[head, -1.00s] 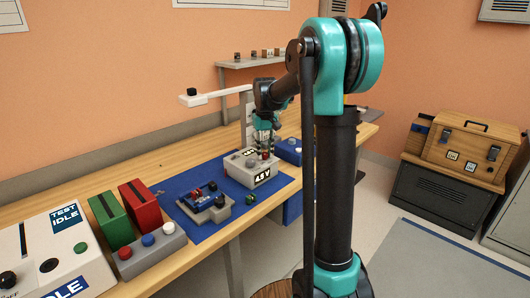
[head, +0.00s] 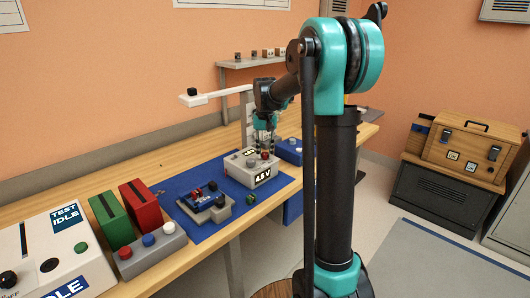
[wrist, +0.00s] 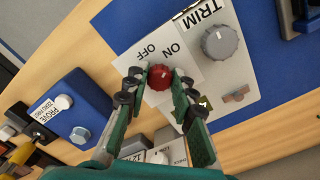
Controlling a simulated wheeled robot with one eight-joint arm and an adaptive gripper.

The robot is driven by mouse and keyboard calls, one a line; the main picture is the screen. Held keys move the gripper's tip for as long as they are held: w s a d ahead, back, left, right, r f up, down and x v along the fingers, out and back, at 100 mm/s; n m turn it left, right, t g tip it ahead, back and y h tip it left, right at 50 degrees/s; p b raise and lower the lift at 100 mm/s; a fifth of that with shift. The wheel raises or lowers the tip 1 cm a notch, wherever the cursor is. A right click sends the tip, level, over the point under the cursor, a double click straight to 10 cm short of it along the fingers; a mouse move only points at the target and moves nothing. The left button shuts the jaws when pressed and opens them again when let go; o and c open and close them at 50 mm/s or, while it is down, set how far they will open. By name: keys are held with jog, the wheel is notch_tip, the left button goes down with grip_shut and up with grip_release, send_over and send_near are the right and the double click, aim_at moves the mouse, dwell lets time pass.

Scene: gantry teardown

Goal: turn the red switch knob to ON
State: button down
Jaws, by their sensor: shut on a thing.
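The red switch knob (wrist: 160,77) sits on a white plate lettered OFF and ON, on a light grey box (wrist: 245,75). My gripper (wrist: 155,92) is shut on it, with one dark-padded finger on each side. The knob's pointer is too small to read. In the head view my gripper (head: 264,146) reaches down over the grey box (head: 238,173), whose front label reads 4.5 V. A small red spot, probably the knob (head: 265,155), shows just under the fingers.
A grey TRIM knob (wrist: 219,42) is beside the switch plate. A blue box (head: 288,150) stands close to the right of the grey box. A post with a side arm (head: 205,97) stands behind.

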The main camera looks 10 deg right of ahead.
aim_at(265, 153)
jog(key=c, duration=1.3)
grip_release()
jog(key=shift+o, duration=0.2)
notch_tip(265, 153, up, 12)
jog(key=s+d+f+n+t, duration=0.1)
jog(key=s+d+f+t, duration=0.1)
jog(key=s+f, duration=1)
jog(key=s+d+f+n+t, duration=0.1)
jog(key=s+f+t, duration=0.1)
jog(key=s+f, duration=1.1)
jog(key=s, duration=0.4)
jog(key=shift+s+d+f, duration=0.15)
jog(key=shift+d+f, duration=0.1)
jog(key=shift+d, duration=0.1)
